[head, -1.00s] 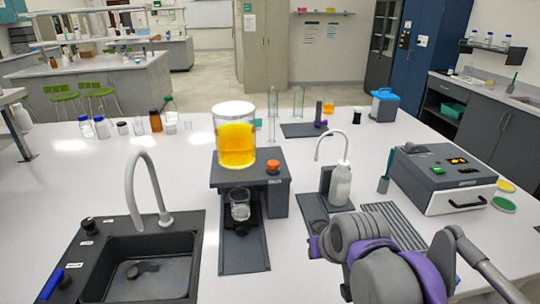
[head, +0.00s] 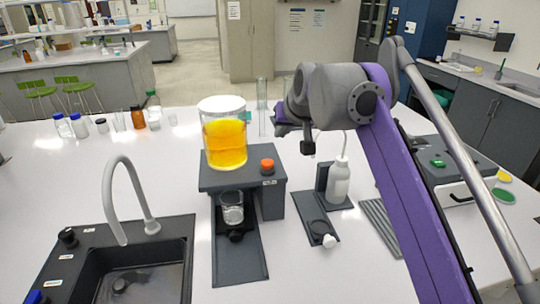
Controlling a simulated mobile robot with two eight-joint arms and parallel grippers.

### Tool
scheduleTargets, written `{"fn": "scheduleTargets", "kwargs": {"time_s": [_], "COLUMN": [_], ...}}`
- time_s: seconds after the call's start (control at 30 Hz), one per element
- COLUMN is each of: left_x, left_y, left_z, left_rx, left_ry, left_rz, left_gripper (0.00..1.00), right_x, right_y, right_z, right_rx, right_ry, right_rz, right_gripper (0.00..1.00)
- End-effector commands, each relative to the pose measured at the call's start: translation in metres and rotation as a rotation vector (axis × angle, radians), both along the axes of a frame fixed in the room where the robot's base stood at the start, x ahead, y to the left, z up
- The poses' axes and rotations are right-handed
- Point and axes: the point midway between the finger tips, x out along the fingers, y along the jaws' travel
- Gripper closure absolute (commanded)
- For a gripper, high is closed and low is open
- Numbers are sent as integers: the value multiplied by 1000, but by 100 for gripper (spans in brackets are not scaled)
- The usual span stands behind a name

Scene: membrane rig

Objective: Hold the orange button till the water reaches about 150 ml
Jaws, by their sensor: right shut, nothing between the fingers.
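The orange button (head: 267,165) sits on top of the dark grey rig (head: 240,178) in the head view, at its right end. A tank of yellow-orange liquid (head: 225,145) with a white lid stands on the rig beside the button. A clear glass beaker (head: 231,208) stands below the rig's overhang; I cannot read its water level or marks. My right gripper (head: 306,146) is shut and empty. It is raised above the bench, to the right of the button and apart from it. My left gripper is not in view.
A white wash bottle (head: 338,180) stands right of the rig, below my right arm. A black sink (head: 130,262) with a tall grey tap (head: 125,200) is at the left. Glass cylinders (head: 262,105) stand behind. The bench between sink and rig is clear.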

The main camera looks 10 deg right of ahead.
Motion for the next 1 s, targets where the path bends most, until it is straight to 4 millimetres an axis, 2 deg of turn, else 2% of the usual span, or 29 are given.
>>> {"fn": "scheduleTargets", "kwargs": {"time_s": [0.17,0.27,0.67,0.8,1.0], "left_x": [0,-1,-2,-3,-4], "left_y": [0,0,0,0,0], "left_z": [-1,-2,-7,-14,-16], "left_rx": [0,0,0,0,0], "left_ry": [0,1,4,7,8], "left_rz": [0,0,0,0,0], "left_gripper": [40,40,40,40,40], "right_x": [5,15,72,68,68], "right_y": [1,2,10,13,15], "right_z": [-6,-16,-75,-98,-110], "right_rx": [0,-1,0,0,-1], "right_ry": [1,1,1,1,0], "right_rz": [0,1,0,0,1], "right_gripper": [100,100,100,100,100]}}
